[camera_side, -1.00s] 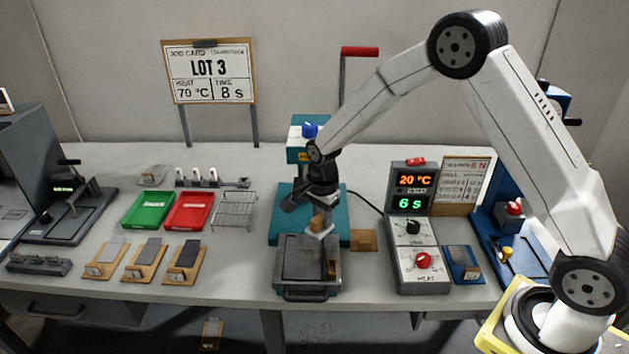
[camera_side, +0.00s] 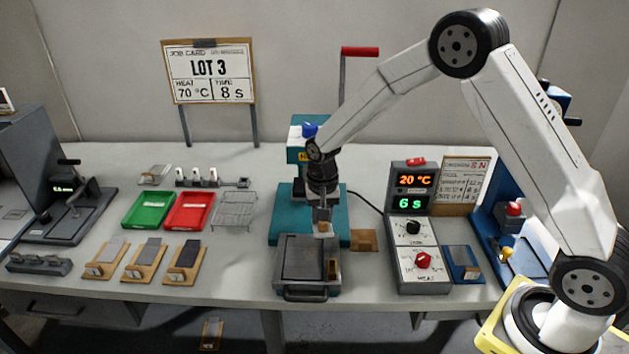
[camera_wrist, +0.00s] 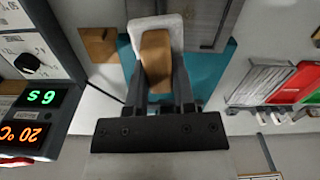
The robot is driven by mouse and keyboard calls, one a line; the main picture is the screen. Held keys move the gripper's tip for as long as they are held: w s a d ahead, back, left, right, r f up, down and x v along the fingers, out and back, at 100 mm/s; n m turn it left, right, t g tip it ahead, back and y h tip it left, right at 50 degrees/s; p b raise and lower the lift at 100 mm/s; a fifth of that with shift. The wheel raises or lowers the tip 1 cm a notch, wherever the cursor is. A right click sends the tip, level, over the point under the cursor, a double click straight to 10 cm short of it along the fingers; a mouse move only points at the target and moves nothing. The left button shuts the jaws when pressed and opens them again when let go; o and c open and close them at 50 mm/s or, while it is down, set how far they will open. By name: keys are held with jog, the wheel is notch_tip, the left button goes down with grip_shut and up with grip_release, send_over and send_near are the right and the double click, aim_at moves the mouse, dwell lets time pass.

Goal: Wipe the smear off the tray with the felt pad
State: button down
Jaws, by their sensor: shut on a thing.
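The felt pad is a white block with a wooden grip (camera_wrist: 157,55). My gripper (camera_side: 323,212) is shut on the wooden grip. The white felt shows around the wood in the wrist view (camera_wrist: 135,33). In the side view the pad (camera_side: 323,229) hangs below my gripper at the back right edge of the tray; I cannot tell whether it touches. The grey metal tray (camera_side: 303,258) sits at the bench front with a handle toward the front edge. Part of it shows at the top of the wrist view (camera_wrist: 205,12). I cannot make out a smear on it.
A teal press (camera_side: 284,225) stands behind the tray. A wooden block (camera_side: 364,240) and a control box (camera_side: 411,228) reading 20 °C and 6 s are at its right. Green (camera_side: 149,210) and red (camera_side: 189,211) trays and a wire rack (camera_side: 234,211) are left.

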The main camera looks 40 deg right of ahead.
jog(key=n, duration=0.4)
jog(key=shift+r, duration=0.1)
jog(key=n, duration=0.8)
jog(key=shift+r+n, duration=0.15)
jog(key=shift+n, duration=0.15)
jog(key=n, duration=0.4)
jog(key=shift+r+n, duration=0.1)
jog(key=shift+n, duration=0.2)
